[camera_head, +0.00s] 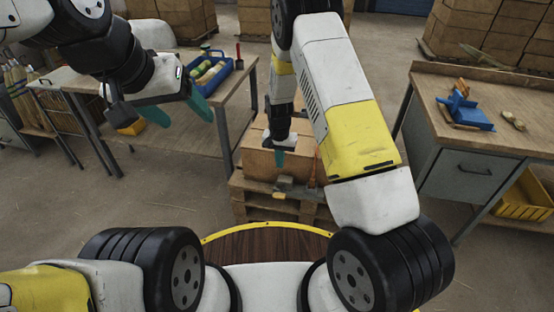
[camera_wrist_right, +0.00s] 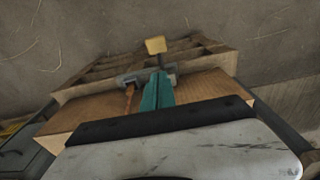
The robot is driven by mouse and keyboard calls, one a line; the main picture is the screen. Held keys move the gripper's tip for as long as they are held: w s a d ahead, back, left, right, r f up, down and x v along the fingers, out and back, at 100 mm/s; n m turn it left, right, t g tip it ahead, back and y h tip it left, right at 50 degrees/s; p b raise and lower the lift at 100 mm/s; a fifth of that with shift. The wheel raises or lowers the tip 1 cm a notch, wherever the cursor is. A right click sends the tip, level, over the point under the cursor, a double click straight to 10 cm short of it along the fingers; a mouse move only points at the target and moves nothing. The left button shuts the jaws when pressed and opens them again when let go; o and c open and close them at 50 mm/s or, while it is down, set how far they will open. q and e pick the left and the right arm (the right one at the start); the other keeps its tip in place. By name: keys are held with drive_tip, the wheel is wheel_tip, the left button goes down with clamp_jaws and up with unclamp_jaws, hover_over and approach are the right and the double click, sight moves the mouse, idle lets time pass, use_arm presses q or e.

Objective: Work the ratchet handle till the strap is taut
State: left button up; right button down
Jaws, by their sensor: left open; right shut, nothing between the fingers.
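The grey ratchet (camera_head: 284,184) sits at the near edge of a brown box (camera_head: 259,163) on a wooden pallet (camera_head: 245,187). Its handle has a yellow grip (camera_head: 279,196), which sticks out toward me; the grip (camera_wrist_right: 155,45) also shows beyond my fingers in the right wrist view. An orange strap (camera_head: 316,166) runs over the box to the ratchet; I cannot tell how tight it is. My right gripper (camera_head: 279,158) is shut and empty, just above the ratchet. Its teal fingers (camera_wrist_right: 158,90) hide part of the ratchet (camera_wrist_right: 135,80). My left gripper (camera_head: 178,110) is open and empty, away to the left.
A bench with a blue crate (camera_head: 212,70) of bottle-like things stands behind my left gripper. A workbench (camera_head: 495,125) with a blue tool and a yellow bin (camera_head: 526,196) below is at the right. Stacked boxes stand at the back. Floor left of the pallet is clear.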

hover_over(279, 194)
drive_tip(key=w, duration=0.2)
drive_tip(key=f, duration=1)
drive_tip(key=shift+d, duration=0.25)
drive_tip(key=shift+s+a+f, duration=0.2)
drive_tip(key=shift+s+f, duration=0.5)
drive_tip(key=shift+f, duration=0.25)
drive_tip(key=shift+s+a+f, duration=0.1)
drive_tip(key=shift+s+f, duration=0.15)
drive_tip(key=shift+f, duration=0.3)
drive_tip(key=shift+s+f, duration=0.1)
